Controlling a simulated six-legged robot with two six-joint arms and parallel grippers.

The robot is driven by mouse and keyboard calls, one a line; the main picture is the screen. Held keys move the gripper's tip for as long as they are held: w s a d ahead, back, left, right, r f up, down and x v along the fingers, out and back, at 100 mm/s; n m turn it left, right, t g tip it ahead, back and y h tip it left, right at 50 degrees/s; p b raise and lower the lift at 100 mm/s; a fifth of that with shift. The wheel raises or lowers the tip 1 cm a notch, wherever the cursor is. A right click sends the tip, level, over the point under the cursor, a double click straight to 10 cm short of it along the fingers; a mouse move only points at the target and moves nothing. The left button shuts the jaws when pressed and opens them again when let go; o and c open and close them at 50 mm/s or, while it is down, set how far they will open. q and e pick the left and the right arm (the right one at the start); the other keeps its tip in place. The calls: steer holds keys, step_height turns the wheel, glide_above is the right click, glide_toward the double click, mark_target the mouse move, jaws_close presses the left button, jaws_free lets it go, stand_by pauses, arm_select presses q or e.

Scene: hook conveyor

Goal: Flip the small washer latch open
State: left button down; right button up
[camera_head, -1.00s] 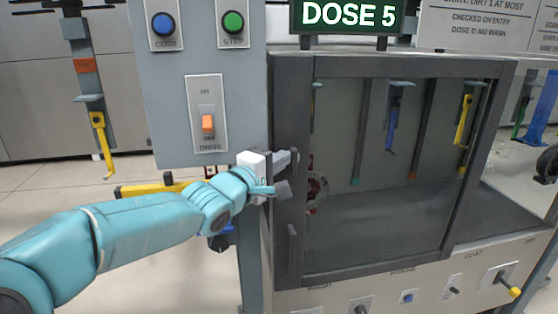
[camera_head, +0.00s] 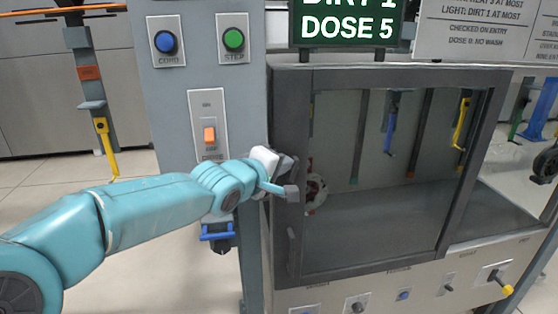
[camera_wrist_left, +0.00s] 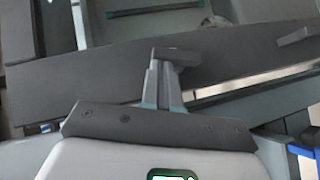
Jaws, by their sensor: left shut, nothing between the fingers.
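The washer (camera_head: 380,68) has a dark frame around a large window. A small upright grey piece (camera_head: 291,238) sits low on its left frame post; it may be the latch, but I cannot tell for sure. My left gripper (camera_head: 289,178) is shut and empty at that post, above the small piece. In the wrist view its closed fingers (camera_wrist_left: 168,75) lie over the dark frame (camera_wrist_left: 110,70); contact is unclear. A small grey piece (camera_wrist_left: 297,36) protrudes from the frame to their right. My right gripper is not in view.
A grey panel left of the washer carries a blue button (camera_head: 165,42), a green button (camera_head: 233,39) and an orange switch (camera_head: 209,135). Knobs, one yellow (camera_head: 507,290), line the washer's lower front. Yellow and blue hooks hang behind the window.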

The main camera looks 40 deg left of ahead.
mark_target(299, 160)
arm_select(q)
steer(key=m+g+y, duration=0.1)
steer(key=g, duration=0.1)
steer(key=w+d+r+m+g+y, duration=0.1)
steer(key=m+g, duration=0.1)
steer(key=w+d+m+g, duration=0.1)
steer(key=g, duration=0.1)
steer(key=shift+w+d+r+m+y, duration=0.2)
steer(key=shift+w+m+y, duration=0.1)
steer(key=shift+y, duration=0.1)
steer(key=shift+f+g, duration=0.15)
steer(key=shift+g, duration=0.15)
steer(key=shift+w+f, duration=0.1)
steer(key=shift+f, duration=0.1)
steer(key=shift+w+d+f+b, duration=0.1)
steer(key=shift+w+d+b, duration=0.25)
steer(key=shift+b, duration=0.6)
steer(key=shift+w+d, duration=0.1)
